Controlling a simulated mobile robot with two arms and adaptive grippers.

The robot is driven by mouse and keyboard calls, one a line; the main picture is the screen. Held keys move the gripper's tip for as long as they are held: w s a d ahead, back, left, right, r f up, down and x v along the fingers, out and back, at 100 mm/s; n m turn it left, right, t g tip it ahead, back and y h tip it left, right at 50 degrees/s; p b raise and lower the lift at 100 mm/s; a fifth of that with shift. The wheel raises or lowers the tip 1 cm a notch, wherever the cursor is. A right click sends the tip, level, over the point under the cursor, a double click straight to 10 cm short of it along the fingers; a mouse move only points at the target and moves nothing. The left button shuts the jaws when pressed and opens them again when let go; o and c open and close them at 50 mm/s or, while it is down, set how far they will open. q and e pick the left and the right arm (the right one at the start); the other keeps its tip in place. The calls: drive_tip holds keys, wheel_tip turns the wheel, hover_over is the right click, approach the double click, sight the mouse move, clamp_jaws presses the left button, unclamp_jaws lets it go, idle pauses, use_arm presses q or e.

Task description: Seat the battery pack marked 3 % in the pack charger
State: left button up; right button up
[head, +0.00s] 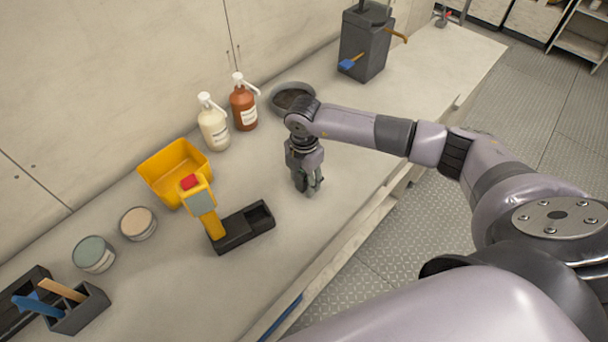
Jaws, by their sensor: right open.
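The pack charger (232,240) looks like a black base on the bench, with an open, dark well at its right end. A yellow upright (206,218) with a grey panel and a red top rises at its left end. I cannot make out any pack marked 3 % or read any marking. My right gripper (309,191) is open and points down, low over the bench to the right of the charger. I see nothing clearly held between its fingers. My left gripper is out of view.
A yellow bin (174,161) stands behind the charger, two pump bottles (214,129) (243,108) and a dark bowl (278,109) farther back. Two round tins (93,255) (138,224) and a black tool caddy (84,312) are at left. A grey canister (362,52) stands at the far end. Bench right of the charger is clear.

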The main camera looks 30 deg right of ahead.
drive_tip(key=shift+c, duration=0.6)
clamp_jaws()
